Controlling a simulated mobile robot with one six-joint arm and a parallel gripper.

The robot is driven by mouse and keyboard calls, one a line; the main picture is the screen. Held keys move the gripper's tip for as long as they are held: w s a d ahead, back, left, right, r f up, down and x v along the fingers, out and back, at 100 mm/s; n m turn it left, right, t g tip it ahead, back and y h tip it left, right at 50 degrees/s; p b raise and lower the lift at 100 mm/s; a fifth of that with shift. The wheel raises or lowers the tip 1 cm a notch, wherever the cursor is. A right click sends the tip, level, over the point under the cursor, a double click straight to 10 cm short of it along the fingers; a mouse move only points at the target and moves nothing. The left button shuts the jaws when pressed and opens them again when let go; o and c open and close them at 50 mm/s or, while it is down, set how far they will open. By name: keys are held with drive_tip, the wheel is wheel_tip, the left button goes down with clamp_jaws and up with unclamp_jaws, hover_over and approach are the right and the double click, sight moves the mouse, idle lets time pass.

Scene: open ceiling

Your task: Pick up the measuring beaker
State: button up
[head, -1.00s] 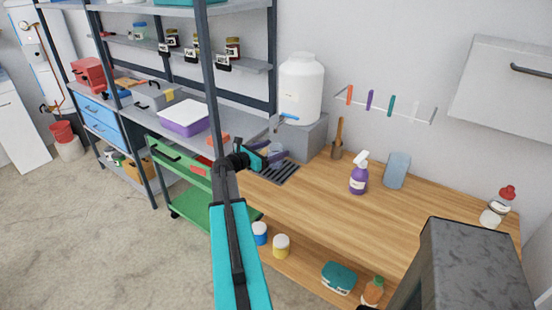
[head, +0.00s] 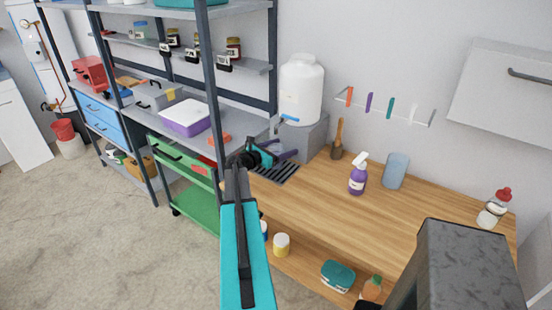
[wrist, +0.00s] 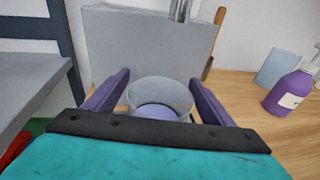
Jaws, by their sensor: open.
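The measuring beaker (wrist: 160,95) is a clear greyish cup with a round open rim, seen from above in the wrist view. It stands upright in front of a grey block. My gripper (wrist: 160,78) is open, with one purple finger on each side of the beaker. I cannot tell whether either finger touches it. In the head view my gripper (head: 286,156) is over the dark drain grate (head: 275,172), and the beaker is mostly or wholly hidden by it.
A white jug (head: 301,88) with a blue tap stands on the grey block (head: 305,135) behind. A purple spray bottle (head: 357,180) and a blue container (head: 395,171) stand to the right on the wooden bench (head: 400,215). A metal shelf post (head: 208,90) is close on the left.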

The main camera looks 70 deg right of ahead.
drive_tip(key=shift+c, duration=0.3)
drive_tip(key=c, duration=1.3)
drive_tip(key=shift+r, duration=0.3)
drive_tip(key=shift+r+b, duration=0.8)
drive_tip(key=shift+r, duration=0.55)
drive_tip(key=shift+f+b+v, duration=0.4)
drive_tip(key=shift+b+v, duration=0.45)
drive_tip(key=shift+v, duration=2.1)
drive_tip(key=shift+f+b+v, duration=0.4)
drive_tip(key=shift+b+v, duration=0.4)
drive_tip(key=shift+v, duration=2.15)
drive_tip(key=shift+f+b+v, duration=0.45)
drive_tip(key=shift+b+v, duration=0.4)
drive_tip(key=shift+v, duration=2.1)
drive_tip(key=shift+w+a, duration=0.1)
drive_tip(key=shift+a, duration=0.15)
